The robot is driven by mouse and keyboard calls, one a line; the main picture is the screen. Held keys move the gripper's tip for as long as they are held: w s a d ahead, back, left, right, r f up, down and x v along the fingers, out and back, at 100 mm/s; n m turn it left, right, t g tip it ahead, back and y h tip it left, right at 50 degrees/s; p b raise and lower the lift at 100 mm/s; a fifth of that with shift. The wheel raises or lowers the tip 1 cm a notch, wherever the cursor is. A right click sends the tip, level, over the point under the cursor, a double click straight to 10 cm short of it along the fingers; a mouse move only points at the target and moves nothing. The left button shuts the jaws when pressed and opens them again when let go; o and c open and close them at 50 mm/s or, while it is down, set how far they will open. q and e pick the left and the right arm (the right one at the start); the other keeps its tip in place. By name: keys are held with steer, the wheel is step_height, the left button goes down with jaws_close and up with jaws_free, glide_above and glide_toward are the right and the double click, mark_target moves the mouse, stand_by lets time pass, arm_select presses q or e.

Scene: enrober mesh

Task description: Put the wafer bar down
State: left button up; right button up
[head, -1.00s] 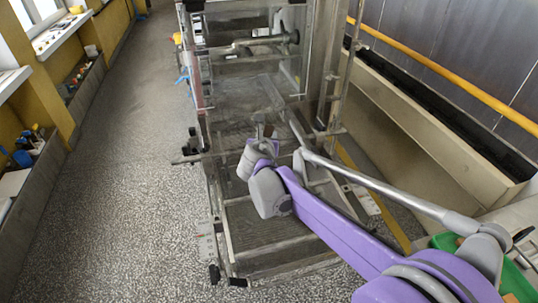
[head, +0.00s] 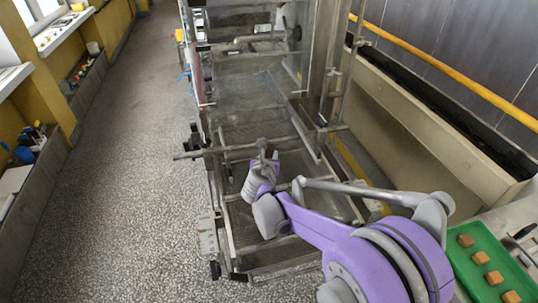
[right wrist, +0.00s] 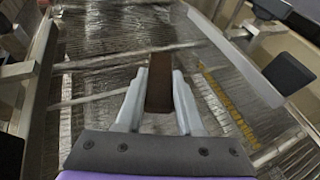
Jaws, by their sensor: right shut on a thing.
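The wafer bar (right wrist: 159,84) is a dark brown bar between the two pale fingers of my right gripper (right wrist: 159,76) in the right wrist view. The gripper is shut on it, and the bar's far end sticks out past the fingertips. In the head view my right gripper (head: 263,152) is over the near part of the wire mesh (head: 258,119) of the enrober. The mesh also shows below the bar in the right wrist view (right wrist: 100,86). I cannot tell whether the bar touches the mesh. My left gripper is out of view.
A green tray (head: 497,252) with several brown cubes lies at the lower right. Metal rails and a crossbar (head: 225,150) frame the mesh. A long trough (head: 430,125) and a yellow rail (head: 450,75) run along the right. The floor (head: 125,180) at the left is clear.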

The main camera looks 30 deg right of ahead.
steer(key=o, duration=1)
steer(key=shift+f, duration=0.1)
